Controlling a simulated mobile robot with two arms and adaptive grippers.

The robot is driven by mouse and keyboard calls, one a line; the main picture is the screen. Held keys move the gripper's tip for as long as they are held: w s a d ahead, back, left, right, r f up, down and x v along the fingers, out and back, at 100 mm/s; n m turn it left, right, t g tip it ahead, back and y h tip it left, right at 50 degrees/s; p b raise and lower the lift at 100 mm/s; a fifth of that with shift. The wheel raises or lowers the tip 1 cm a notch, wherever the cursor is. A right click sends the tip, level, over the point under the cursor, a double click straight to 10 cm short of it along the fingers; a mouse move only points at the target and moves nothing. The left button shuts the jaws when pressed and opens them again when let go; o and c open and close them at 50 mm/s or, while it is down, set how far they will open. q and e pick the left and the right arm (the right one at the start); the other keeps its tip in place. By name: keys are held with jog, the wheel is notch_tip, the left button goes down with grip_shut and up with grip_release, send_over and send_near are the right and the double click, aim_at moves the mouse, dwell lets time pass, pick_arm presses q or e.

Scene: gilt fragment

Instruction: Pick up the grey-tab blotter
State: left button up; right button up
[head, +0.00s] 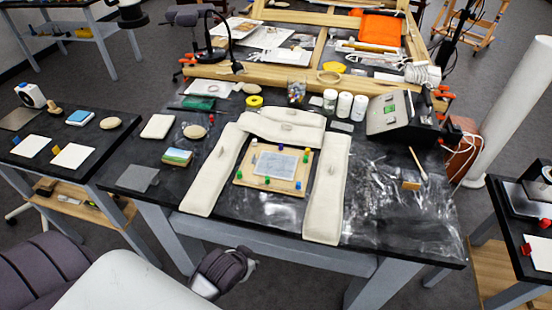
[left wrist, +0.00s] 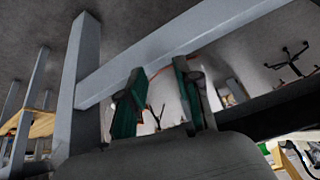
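I cannot tell for certain which piece is the grey-tab blotter. My right gripper is not in view.
Long cream pads (head: 323,205) surround a wooden board (head: 246,185) on the black table (head: 400,235). A green-and-tan block (head: 177,157) and a cream pad (head: 157,126) lie left of them. A grey table leg (left wrist: 82,80) and rail (left wrist: 165,45) are close to the left fingers.

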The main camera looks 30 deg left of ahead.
pick_arm(q)
notch_tip(320, 180, up, 7)
jog(key=p, duration=0.1)
jog(key=n+t+y, duration=0.2)
jog(key=n+t, duration=0.1)
jog(key=t, duration=0.4)
send_near(253, 157)
jog(key=x, duration=0.1)
jog(key=p+x, duration=0.1)
jog(key=x, duration=0.1)
jog(key=shift+w+d+f, duration=0.2)
jog(key=shift+w+f, duration=0.15)
jog(key=shift+f, duration=0.05)
jog(key=shift+a+r+p+x, duration=0.15)
jog(key=shift+p+x, duration=0.3)
jog(key=shift+x, duration=1.1)
jog(key=shift+a+r+p+x, duration=0.15)
jog(key=shift+p+x, duration=0.3)
jog(key=shift+x, duration=1.1)
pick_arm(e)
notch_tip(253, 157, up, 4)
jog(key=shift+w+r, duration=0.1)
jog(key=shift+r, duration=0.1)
pick_arm(q)
jog(key=shift+s, duration=0.1)
grip_shut()
